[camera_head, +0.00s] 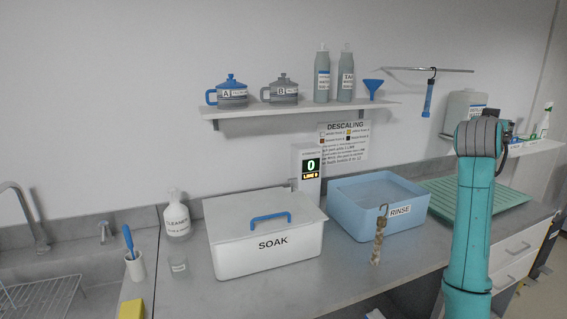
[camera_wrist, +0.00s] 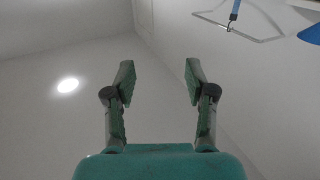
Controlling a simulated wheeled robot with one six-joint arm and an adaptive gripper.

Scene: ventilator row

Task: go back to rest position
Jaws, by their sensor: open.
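My gripper (camera_wrist: 160,76) is open and empty in the wrist view, its two green-grey fingers spread apart. In the head view my teal arm rises upright at the right, in front of the bench, and bends at a grey joint near shelf height. The gripper cannot be made out clearly there.
A closed white SOAK box (camera_head: 267,260), a blue RINSE tub (camera_head: 412,222) and an upright hooked brownish piece (camera_head: 379,236) are on the bench. A shelf (camera_head: 290,107) and a rail (camera_head: 445,70) with a hanging blue tool (camera_head: 428,98) are on the wall.

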